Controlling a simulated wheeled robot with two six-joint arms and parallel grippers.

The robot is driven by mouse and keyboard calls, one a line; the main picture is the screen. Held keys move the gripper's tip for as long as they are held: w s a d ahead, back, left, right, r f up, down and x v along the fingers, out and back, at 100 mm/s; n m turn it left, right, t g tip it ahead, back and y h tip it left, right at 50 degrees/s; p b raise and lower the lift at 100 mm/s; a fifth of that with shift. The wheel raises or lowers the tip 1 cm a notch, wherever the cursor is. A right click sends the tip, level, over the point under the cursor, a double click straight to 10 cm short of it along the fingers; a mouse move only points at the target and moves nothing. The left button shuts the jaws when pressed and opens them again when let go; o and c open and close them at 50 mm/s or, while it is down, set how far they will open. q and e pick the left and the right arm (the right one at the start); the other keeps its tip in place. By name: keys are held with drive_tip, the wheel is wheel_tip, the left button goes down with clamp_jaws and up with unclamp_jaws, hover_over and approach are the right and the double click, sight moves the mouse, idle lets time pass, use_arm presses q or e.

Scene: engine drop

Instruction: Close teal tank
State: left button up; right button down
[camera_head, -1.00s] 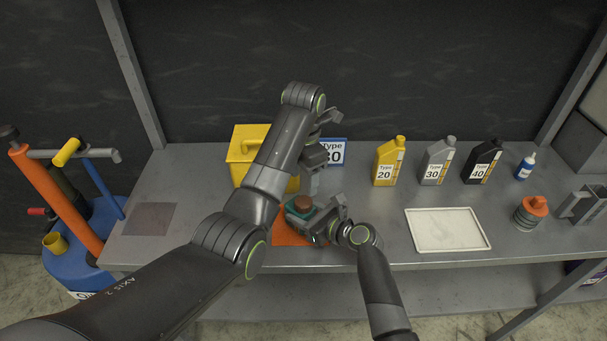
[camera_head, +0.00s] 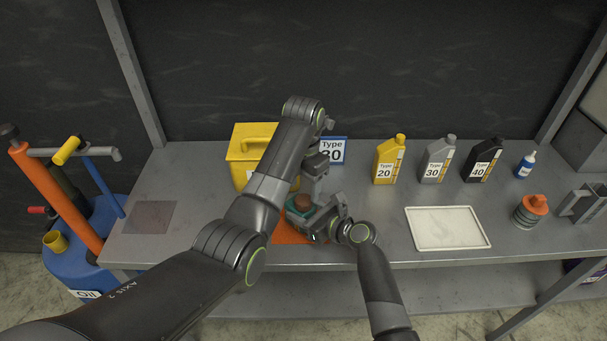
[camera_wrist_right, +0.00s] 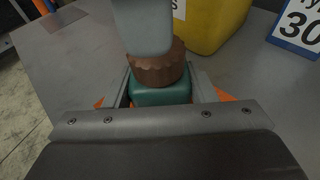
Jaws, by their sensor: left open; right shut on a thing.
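The teal tank (camera_head: 294,217) stands on an orange mat (camera_head: 290,237) near the front of the bench. A brown ridged cap (camera_wrist_right: 158,70) sits on top of it. My right gripper (camera_wrist_right: 160,92) is shut on the tank's body, one finger on each side, below the cap. My left gripper (camera_head: 316,190) points down from above, open. In the right wrist view one of its grey fingers (camera_wrist_right: 148,28) overlaps the top of the cap. I cannot tell whether it touches the cap. My left arm hides part of the area behind the tank.
A yellow container (camera_head: 243,150) and a "Type 30" sign (camera_head: 334,150) stand behind. Yellow (camera_head: 388,160), grey (camera_head: 437,160) and black (camera_head: 482,161) bottles stand at right. A white tray (camera_head: 447,229) lies right of my right arm. The bench's left side is mostly clear.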

sight(303, 200)
use_arm(q)
drive_tip(key=shift+f, duration=2.3)
